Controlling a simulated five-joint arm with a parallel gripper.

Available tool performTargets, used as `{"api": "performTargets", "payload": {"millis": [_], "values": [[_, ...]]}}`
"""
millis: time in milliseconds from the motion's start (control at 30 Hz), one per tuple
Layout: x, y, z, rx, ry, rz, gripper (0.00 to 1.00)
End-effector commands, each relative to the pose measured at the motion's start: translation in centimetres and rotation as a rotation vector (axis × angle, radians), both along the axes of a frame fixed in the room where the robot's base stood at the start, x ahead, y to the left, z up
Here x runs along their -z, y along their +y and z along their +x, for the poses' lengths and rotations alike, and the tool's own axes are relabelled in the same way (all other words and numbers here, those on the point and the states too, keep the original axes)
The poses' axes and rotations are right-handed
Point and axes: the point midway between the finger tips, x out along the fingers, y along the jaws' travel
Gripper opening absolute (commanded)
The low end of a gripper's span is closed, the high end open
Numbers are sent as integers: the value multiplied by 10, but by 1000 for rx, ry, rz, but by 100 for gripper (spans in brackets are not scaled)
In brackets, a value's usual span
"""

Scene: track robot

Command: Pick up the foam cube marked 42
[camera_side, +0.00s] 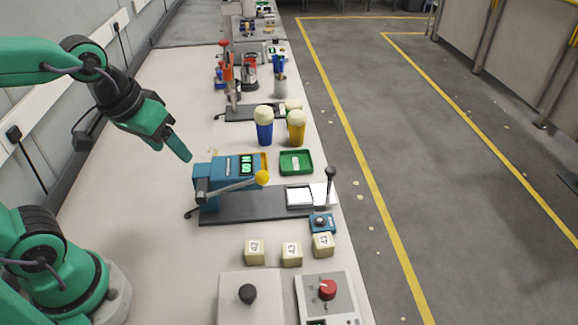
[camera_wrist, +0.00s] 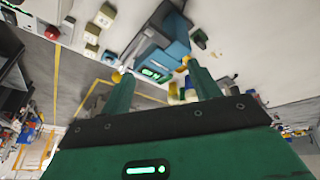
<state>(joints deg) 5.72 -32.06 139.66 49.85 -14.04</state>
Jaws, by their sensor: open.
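The foam cube marked 42 (camera_side: 254,252) is pale cream and sits on the bench, leftmost of three similar cubes. In the wrist view, the cube farthest from the bench's floor-side edge (camera_wrist: 105,15) appears to be it, but its mark is too small to read. The cube marked 43 (camera_side: 291,255) is beside it, and a third cube (camera_side: 322,245) is to the right with its mark hard to read. My gripper (camera_side: 180,151) is above the bench, left of and beyond the cubes. In the wrist view my gripper (camera_wrist: 161,84) is open and empty, its two fingers apart.
A blue device (camera_side: 225,172) with a yellow-knobbed lever stands between my gripper and the cubes. In front of the cubes are a black-knobbed box (camera_side: 236,300) and a red-dial panel (camera_side: 328,290).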

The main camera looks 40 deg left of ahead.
Motion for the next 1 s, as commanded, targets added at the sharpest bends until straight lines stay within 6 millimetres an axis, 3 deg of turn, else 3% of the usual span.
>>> {"api": "performTargets", "payload": {"millis": [500, 1000], "values": [[60, -69, 44, -270, 226, -98, 62], [133, -134, 55, -530, 376, -82, 62]]}}
